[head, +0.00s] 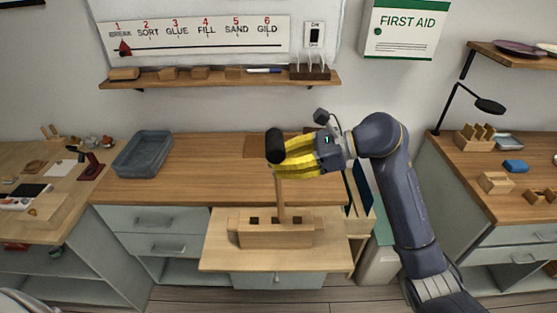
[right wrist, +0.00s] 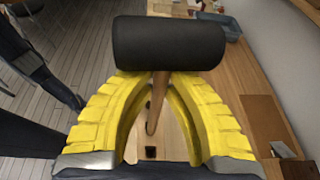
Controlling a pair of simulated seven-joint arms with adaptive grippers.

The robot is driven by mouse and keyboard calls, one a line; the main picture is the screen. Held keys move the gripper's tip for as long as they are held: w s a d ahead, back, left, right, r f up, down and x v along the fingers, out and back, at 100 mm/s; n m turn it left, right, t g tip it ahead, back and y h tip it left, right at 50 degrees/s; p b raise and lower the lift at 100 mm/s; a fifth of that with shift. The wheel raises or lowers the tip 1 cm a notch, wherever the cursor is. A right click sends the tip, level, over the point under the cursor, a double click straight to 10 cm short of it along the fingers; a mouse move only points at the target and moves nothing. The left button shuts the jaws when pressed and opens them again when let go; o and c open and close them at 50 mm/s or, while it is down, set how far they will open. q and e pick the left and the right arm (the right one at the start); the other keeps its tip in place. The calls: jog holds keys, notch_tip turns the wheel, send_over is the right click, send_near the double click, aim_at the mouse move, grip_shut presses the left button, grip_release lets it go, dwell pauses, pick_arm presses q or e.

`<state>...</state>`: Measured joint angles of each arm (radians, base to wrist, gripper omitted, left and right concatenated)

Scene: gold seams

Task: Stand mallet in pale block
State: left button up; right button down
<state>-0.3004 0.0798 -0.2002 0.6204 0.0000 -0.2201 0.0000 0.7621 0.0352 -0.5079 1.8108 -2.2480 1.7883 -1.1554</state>
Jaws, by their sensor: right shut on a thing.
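The mallet has a black cylindrical head (head: 274,146) and a wooden handle (head: 281,200). My right gripper (head: 284,162) is shut on the mallet, its yellow fingers around the handle just below the head. The handle hangs down, nearly upright, over the pale block (head: 275,239), which has dark square holes in its top. In the right wrist view, the black head (right wrist: 168,43) spans above the fingers (right wrist: 160,90), and the handle's lower end shows near a square hole. I cannot tell whether the handle tip is in a hole. My left gripper is not in view.
The block stands on a pulled-out wooden board (head: 225,262) below the bench. A grey tray (head: 143,153) sits on the bench at left. A shelf (head: 220,80) with small blocks hangs on the wall. The right bench (head: 465,150) holds a lamp and wooden pieces. The bench middle is mostly clear.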

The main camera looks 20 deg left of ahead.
notch_tip(320, 180, down, 9)
jog(key=shift+f+t, duration=0.2)
jog(key=shift+t, duration=0.2)
dwell(4.1)
jog(key=c, duration=1.4)
grip_release()
jog(key=shift+o, duration=0.2)
jog(key=shift+d, duration=0.15)
jog(key=v, duration=0.8)
jog(key=shift+d, duration=0.4)
jog(key=shift+r, duration=0.2)
